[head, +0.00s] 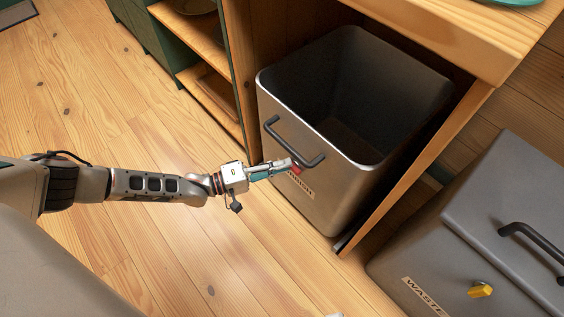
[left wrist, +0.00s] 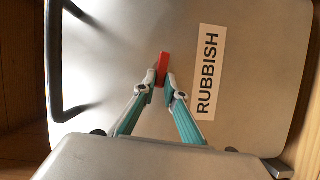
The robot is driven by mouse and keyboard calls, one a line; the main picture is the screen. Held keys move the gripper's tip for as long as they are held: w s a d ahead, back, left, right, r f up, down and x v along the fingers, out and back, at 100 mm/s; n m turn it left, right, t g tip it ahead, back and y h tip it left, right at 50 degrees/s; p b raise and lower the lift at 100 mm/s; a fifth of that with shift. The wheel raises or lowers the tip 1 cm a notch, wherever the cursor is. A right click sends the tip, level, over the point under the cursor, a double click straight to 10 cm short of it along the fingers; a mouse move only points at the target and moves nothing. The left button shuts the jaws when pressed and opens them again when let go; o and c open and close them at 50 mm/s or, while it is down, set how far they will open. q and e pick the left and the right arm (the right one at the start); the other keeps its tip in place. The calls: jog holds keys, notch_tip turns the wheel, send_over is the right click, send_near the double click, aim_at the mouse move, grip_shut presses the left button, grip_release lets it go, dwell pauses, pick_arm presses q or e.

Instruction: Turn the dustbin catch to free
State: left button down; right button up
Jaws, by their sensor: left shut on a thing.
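A grey metal bin (head: 345,195) stands open-topped and empty-looking in the bay under the wooden counter. A dark bar handle (head: 291,145) is on its front. Its label reads RUBBISH in the left wrist view (left wrist: 207,72). A small red catch (left wrist: 163,66) sits on the bin's front, between the handle and the label. My left gripper (head: 287,167) is at this front, its fingers shut on the red catch; the fingertips (left wrist: 161,82) cover the catch's lower part in the left wrist view. My right gripper is not in view.
A second grey bin (head: 480,220) with a lid, a dark handle, a yellow catch (head: 480,290) and a WASTE label stands at the right. Open wooden shelves (head: 215,95) are left of the bay. The wooden floor (head: 110,120) at the left is clear.

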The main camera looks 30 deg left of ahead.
pick_arm(q)
jog(key=shift+f+n, duration=0.15)
jog(key=shift+n, duration=0.35)
jog(key=c, duration=2.1)
grip_release()
jog(key=v, duration=1.2)
jog(key=shift+f, duration=0.3)
